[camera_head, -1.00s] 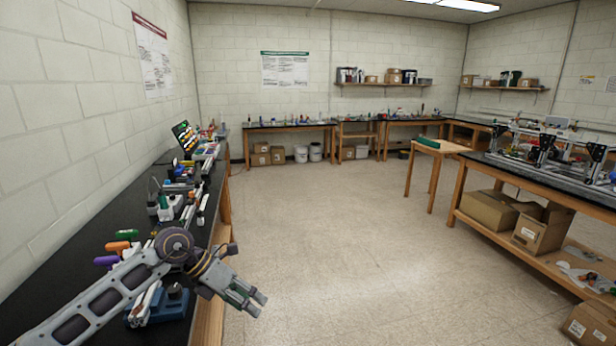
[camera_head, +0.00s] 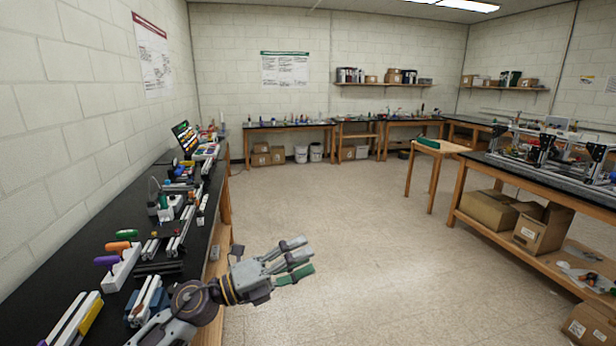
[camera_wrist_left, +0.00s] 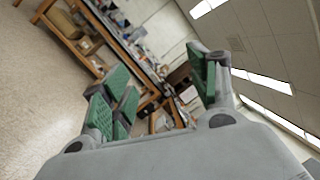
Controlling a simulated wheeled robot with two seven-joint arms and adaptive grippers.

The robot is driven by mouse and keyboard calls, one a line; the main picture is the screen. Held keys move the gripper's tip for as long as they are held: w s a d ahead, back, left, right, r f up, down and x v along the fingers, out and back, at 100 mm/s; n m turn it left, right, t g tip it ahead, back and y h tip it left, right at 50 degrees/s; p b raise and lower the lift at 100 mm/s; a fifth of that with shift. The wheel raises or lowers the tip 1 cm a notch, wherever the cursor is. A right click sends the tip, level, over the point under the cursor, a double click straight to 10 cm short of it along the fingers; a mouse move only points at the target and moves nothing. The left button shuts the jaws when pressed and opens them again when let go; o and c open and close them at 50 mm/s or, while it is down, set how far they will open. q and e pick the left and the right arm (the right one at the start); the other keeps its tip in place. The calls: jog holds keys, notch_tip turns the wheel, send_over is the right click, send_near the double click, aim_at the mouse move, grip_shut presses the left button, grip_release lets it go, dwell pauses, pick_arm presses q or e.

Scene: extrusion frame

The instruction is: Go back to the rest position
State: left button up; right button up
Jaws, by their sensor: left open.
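My left gripper (camera_head: 292,262) is over the open floor, just right of the left workbench's edge in the head view. Its grey fingers with green pads are spread apart and hold nothing. In the left wrist view the gripper (camera_wrist_left: 160,95) shows its green pads wide apart, with only the far room between them. The wrist view is tilted. My right gripper is not in view.
The black left workbench (camera_head: 50,290) carries tool holders, profiles and a colourful bin rack. A right workbench (camera_head: 560,185) holds an extrusion frame (camera_head: 550,150), with cardboard boxes (camera_head: 490,208) below. A small wooden table (camera_head: 440,147) stands nearby. The middle floor (camera_head: 340,220) is clear.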

pick_arm(q)
jog(key=w+a+f+n+t+y, duration=0.1)
jog(key=w+a+n+t+y, duration=0.1)
jog(key=a+n+t+y, duration=0.6)
jog(key=w+a+f+n+t+y, duration=0.1)
jog(key=w+a+n+t+y, duration=0.3)
jog(key=n, duration=0.7)
jog(key=s+a+f+n+g+y, duration=0.25)
jog(key=a+f+n+y, duration=0.2)
jog(key=f, duration=0.25)
jog(key=s+a+f+n+g+y, duration=0.2)
jog(key=s+a+f+n+y, duration=0.1)
jog(key=f+n, duration=0.4)
jog(key=s+a+f+n+g, duration=0.1)
jog(key=s+f+n+g, duration=0.1)
jog(key=s+f+g, duration=0.6)
jog(key=s+f+n+g, duration=0.1)
jog(key=s+f+g, duration=0.3)
jog(key=s+f, duration=0.95)
jog(key=f, duration=1.3)
jog(key=s+f, duration=0.3)
jog(key=f, duration=1.2)
jog(key=s+a+f+g, duration=0.1)
jog(key=s+a+f, duration=0.1)
jog(key=s+f, duration=0.8)
jog(key=s+a+f+g, duration=0.1)
jog(key=s+a+f, duration=0.1)
jog(key=s+f, duration=0.8)
jog(key=shift+s+f, duration=0.2)
jog(key=shift+s, duration=0.85)
